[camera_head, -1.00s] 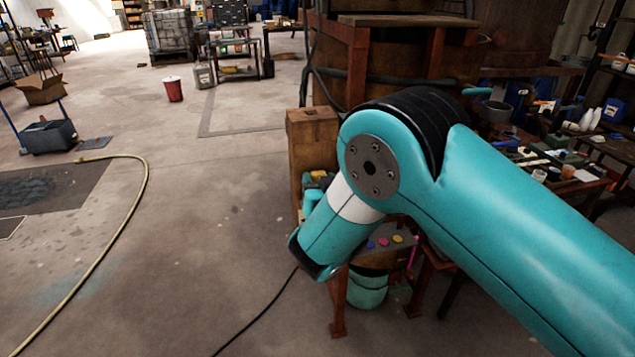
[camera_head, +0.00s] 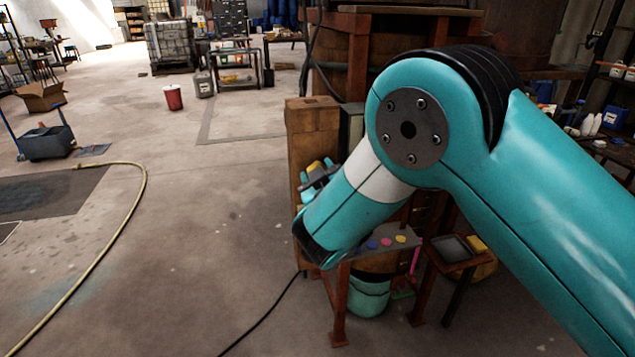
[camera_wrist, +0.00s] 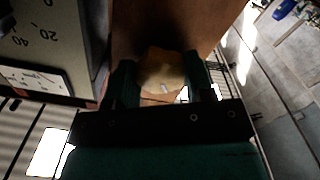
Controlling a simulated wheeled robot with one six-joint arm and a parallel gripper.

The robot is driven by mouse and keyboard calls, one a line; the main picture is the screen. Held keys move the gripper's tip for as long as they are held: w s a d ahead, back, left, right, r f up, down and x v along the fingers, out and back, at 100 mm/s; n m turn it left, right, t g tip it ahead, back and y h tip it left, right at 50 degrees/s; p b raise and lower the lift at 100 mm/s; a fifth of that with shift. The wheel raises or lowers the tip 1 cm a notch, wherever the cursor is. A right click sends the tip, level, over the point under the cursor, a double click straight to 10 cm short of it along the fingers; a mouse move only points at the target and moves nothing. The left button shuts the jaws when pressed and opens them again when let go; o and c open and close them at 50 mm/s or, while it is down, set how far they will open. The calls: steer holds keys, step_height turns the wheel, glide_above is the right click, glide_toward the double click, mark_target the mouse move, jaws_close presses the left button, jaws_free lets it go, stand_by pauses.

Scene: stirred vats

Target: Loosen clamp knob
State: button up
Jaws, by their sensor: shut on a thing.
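A worn yellow-tan knob (camera_wrist: 163,72) sits in front of a brown surface in the wrist view. My gripper (camera_wrist: 162,80) has one dark finger on each side of the knob and is shut on it. The knob's far side and whatever it is fixed to are hidden. In the head view my arm covers most of the work spot, and the knob cannot be made out for certain there.
A grey panel with numbers (camera_wrist: 45,40) stands close on the left in the wrist view. In the head view, a brown post (camera_head: 311,140) rises beside my arm. A small bench with coloured buttons (camera_head: 372,244) and a teal bucket (camera_head: 367,296) are below. Open floor lies left.

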steer(key=shift+a+f+n+p, duration=0.1)
steer(key=shift+n+p, duration=0.1)
steer(key=shift+n, duration=3.95)
steer(key=shift+a+f+n+p, duration=0.1)
steer(key=shift+n+p, duration=0.1)
steer(key=shift+n, duration=3.95)
steer(key=shift+s+d, duration=0.1)
steer(key=o, duration=0.8)
steer(key=shift+o, duration=0.6)
steer(key=shift+r, duration=0.1)
